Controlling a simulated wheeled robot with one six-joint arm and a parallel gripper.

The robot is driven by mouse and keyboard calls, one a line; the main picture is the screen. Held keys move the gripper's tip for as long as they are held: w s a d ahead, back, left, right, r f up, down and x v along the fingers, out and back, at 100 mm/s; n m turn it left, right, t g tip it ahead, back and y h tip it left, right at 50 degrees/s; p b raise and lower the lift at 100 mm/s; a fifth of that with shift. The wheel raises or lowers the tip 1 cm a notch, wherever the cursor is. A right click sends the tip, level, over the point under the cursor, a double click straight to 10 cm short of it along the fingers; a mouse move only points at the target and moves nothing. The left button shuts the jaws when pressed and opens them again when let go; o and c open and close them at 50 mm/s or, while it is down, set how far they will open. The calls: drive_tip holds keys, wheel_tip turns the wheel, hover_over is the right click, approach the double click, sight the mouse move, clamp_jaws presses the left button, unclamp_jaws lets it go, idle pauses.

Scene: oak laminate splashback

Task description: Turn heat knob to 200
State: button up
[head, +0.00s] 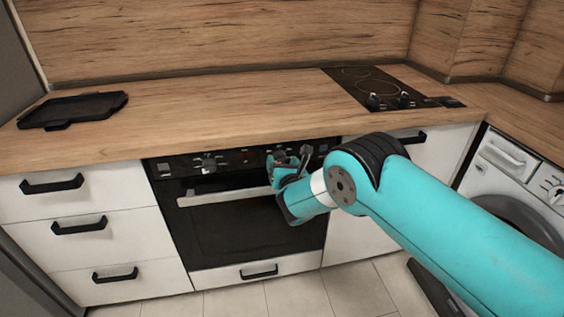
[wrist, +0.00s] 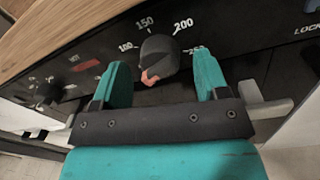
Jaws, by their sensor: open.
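The heat knob (wrist: 158,55) is dark and round, on the black oven panel, with 100, 150, 200 and a partly hidden 250 printed around it. A pinkish-red mark shows on its lower left side; I cannot tell which number the knob is set to. My gripper (wrist: 161,66) is open, with one teal finger on each side of the knob. I cannot tell whether either finger touches it. In the head view my gripper (head: 287,168) is at the right part of the oven panel and partly covers the knob there.
Another knob (head: 208,163) sits on the panel's left part. The oven handle (head: 222,197) runs just below the panel, close to my gripper. The wooden worktop (head: 220,110) is above, with a black tray (head: 72,110) at left and a hob (head: 385,88) at right.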

drive_tip(key=shift+w, duration=0.25)
drive_tip(key=c, duration=0.9)
drive_tip(key=shift+a, duration=0.1)
